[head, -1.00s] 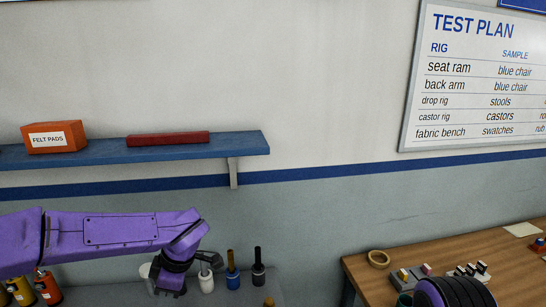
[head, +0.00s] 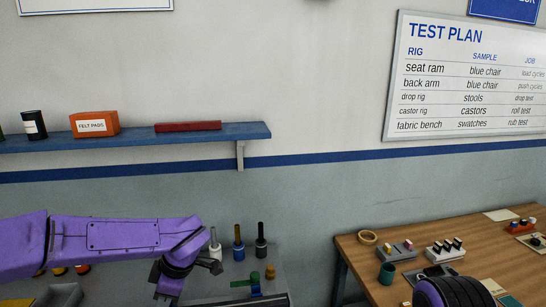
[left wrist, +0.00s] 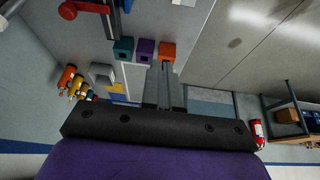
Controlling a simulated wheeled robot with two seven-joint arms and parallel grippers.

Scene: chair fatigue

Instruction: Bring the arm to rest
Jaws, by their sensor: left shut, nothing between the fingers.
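My left arm (head: 125,235) is purple and reaches in from the left in the head view. It bends down at a dark wrist beside the bench. Its fingers are hard to make out there. In the left wrist view my left gripper (left wrist: 164,72) shows two grey fingers close together, with nothing between them. My right gripper is not in view.
A blue shelf (head: 225,132) carries an orange felt pads box (head: 94,125). A wooden table (head: 350,250) with small items stands at right.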

